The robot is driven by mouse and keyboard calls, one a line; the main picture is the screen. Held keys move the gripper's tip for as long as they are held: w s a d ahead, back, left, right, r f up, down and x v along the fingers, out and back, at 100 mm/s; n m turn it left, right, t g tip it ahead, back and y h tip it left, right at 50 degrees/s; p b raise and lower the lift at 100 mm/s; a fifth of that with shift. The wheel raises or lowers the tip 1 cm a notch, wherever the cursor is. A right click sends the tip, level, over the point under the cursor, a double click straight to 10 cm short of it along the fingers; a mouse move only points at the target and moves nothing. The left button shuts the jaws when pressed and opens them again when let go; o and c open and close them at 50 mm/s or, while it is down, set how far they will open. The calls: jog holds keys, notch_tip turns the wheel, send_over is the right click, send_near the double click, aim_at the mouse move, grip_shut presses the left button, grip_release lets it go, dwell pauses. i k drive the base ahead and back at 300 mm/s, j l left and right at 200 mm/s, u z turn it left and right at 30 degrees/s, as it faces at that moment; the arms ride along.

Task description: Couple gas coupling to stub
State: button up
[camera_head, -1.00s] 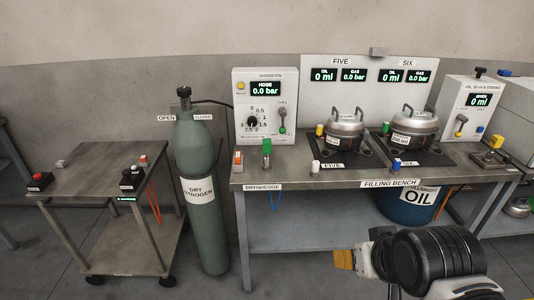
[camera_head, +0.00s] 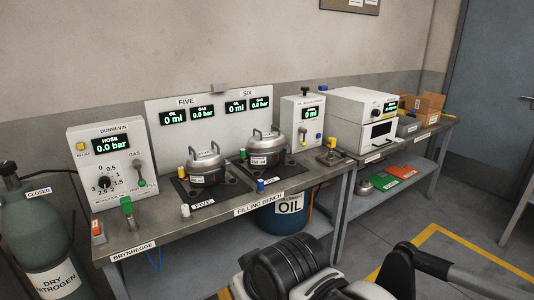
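A green-topped fitting (camera_head: 127,207), which looks like the gas coupling, stands at the front left of the filling bench, above the BRYNHEGGE label. Two silver compressors sit on dark pads, one at FIVE (camera_head: 206,168) and one at SIX (camera_head: 267,147). I cannot tell which part is the stub. My arm crosses the bottom of the view, in front of the bench. My gripper is not in view.
The dosing box (camera_head: 104,168) with dial and lever reads hose 0.0 bar. A green gas cylinder (camera_head: 35,235) stands left of the bench (camera_head: 225,222). A blue oil drum (camera_head: 287,217) is under it. White (camera_head: 185,211) and blue (camera_head: 261,186) pieces stand along the front edge.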

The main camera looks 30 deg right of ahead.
aim_at(126, 205)
jog(key=i+j+u, duration=0.2)
jog(key=i, duration=0.25)
jog(key=i+j+u, duration=0.15)
jog(key=i, duration=0.3)
jog(key=i+j+u, duration=0.2)
jog(key=i, duration=0.25)
jog(key=l, duration=0.1)
